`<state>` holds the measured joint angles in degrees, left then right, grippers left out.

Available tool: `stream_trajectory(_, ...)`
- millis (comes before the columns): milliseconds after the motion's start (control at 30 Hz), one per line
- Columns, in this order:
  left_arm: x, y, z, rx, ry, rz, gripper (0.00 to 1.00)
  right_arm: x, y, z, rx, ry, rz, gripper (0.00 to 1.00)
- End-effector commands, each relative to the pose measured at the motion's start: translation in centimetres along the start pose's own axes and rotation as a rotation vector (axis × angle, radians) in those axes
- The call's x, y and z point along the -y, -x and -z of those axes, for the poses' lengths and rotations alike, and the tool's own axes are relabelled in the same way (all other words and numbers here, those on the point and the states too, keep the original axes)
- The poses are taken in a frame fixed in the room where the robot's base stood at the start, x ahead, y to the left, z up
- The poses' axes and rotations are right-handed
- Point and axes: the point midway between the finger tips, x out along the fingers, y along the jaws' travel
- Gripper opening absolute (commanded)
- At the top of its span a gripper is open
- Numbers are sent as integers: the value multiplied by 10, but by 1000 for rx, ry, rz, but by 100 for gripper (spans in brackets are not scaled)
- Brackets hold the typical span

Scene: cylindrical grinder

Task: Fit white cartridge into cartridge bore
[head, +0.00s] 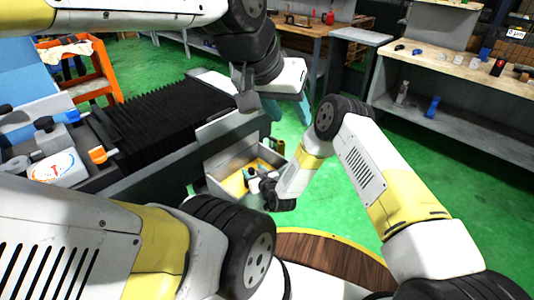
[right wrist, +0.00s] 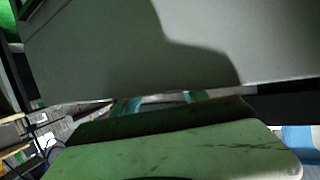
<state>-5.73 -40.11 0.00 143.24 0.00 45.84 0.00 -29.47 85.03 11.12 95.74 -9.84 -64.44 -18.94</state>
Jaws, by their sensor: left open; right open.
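My left gripper (head: 287,107) has a white body and teal fingers, which stand apart at the upper middle of the head view, above the floor beside the machine. I see nothing between them. My right arm bends down to the open grey box (head: 213,186). In the head view its fingertips cannot be told apart. In the right wrist view my right gripper (right wrist: 160,103) shows teal fingers apart, close to a large grey panel (right wrist: 110,50). I cannot make out the white cartridge or the cartridge bore for certain.
The grinder with black bellows (head: 160,117) fills the left. An orange cart (head: 97,70) stands behind it. A workbench (head: 450,70) with small items and a lower shelf is at the right. Green floor (head: 345,215) is open between.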

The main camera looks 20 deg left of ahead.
Motion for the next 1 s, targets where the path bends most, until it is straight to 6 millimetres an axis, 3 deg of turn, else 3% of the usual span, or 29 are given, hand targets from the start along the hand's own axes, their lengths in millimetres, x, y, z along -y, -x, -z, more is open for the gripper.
stream_trajectory(200, 0, 0, 0, 0, 0, 0, 45, 0, 38, -1, 2, -1, 0, 51)
stream_trajectory(400, 0, 0, 0, 0, 0, 0, 45, 0, 57, 0, 0, 0, 0, 51)
stream_trajectory(867, 0, 0, 0, 0, 0, 0, 45, 0, 58, 0, 0, 0, -1, 51)
stream_trajectory(1000, 0, 0, 0, 0, 0, 0, 45, -8, 57, 11, 4, 2, -4, 51)
